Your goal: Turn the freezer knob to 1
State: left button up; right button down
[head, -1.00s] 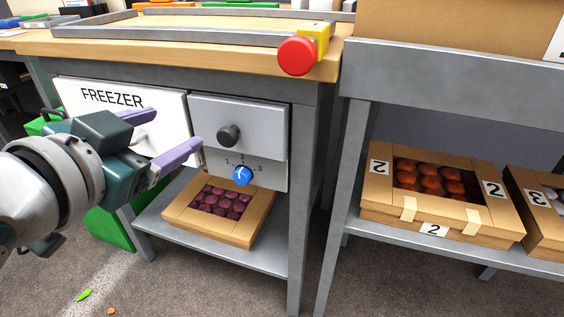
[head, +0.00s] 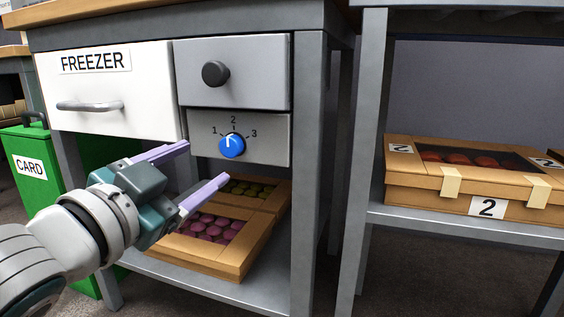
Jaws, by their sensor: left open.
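The blue freezer knob (head: 232,146) sits on a grey panel under the workbench, below a grey drawer front with a dark round knob (head: 214,73). Marks 1, 2 and 3 surround the blue knob, with 1 at its left, 2 above and 3 at its right. Its white pointer is up, slightly left, close to 2. The white freezer drawer (head: 110,92) with a bar handle is to the left and looks shut. My left gripper (head: 204,168) is open and empty, below and left of the blue knob, its lilac fingers apart and not touching it. My right gripper is not in view.
Open boxes of purple and green round items (head: 246,258) lie on the shelf below. A green card bin (head: 24,140) stands at the left. A grey rack at the right holds a cardboard box marked 2 (head: 430,190). A bench leg (head: 308,150) stands right of the panel.

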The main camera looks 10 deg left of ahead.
aim_at(228, 148)
pick_arm(q)
jog(key=w+b, duration=0.1)
jog(key=w, duration=0.2)
jog(key=w+b, duration=0.1)
jog(key=w, duration=0.2)
jog(key=shift+d+f+b, duration=0.15)
jog(key=shift+d+b, duration=0.05)
jog(key=shift+b, duration=0.1)
jog(key=shift+w+d+b, duration=0.1)
jog(key=shift+w+b, duration=0.25)
jog(key=shift+w, duration=0.45)
jog(key=shift+c, duration=0.3)
grip_shut()
